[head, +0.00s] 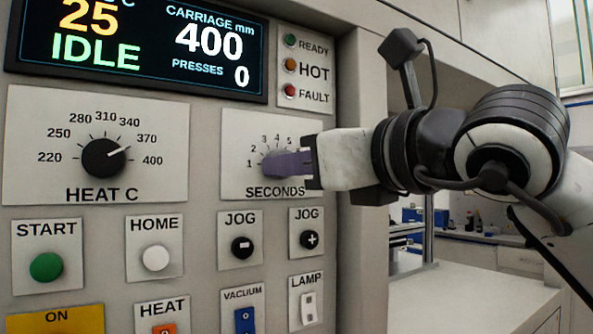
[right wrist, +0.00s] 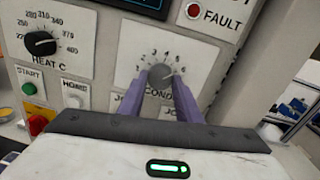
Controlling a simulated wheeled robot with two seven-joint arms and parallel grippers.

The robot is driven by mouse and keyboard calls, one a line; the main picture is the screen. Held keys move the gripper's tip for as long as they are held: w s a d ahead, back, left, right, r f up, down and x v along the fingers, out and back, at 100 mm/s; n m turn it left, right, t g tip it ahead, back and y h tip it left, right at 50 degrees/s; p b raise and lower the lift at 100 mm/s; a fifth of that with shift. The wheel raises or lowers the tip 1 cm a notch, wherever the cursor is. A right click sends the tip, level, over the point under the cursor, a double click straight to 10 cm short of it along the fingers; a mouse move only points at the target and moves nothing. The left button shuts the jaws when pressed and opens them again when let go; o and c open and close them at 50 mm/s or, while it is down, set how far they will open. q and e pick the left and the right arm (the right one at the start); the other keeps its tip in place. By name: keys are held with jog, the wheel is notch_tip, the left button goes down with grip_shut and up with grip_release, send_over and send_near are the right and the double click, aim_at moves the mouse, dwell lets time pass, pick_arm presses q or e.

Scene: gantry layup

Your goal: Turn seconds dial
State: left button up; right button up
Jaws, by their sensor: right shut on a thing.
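The seconds dial is a grey round knob (right wrist: 160,75) on a pale plate (head: 236,128) with numbers around it, above the SECONDS label. In the head view the knob is mostly hidden behind my right gripper (head: 277,164), which comes in from the right. In the right wrist view the two purple fingers of the right gripper (right wrist: 161,90) are shut on the knob, one on each side. Where the knob's pointer stands is hard to make out. My left gripper is not in view.
The black HEAT C dial (head: 103,158) is to the left. JOG buttons (head: 242,247) sit just below the seconds plate, with a LAMP switch (head: 308,308) lower. The display (head: 140,45) above reads IDLE. Indicator lamps (head: 290,66) are above the gripper.

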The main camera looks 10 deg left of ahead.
jog(key=shift+s+a+r+n+t+h+b, duration=0.1)
jog(key=shift+n+t+h+b, duration=0.3)
jog(key=shift+n, duration=3.95)
jog(key=shift+w+d+f+n+t+h+b, duration=0.15)
jog(key=shift+n+b, duration=0.45)
jog(key=shift+n, duration=3.8)
jog(key=shift+s+a+r+n+t+h+b, duration=0.2)
jog(key=shift+n+b, duration=0.3)
jog(key=shift+n, duration=3.85)
jog(key=o, duration=1)
jog(key=shift+o, duration=0.2)
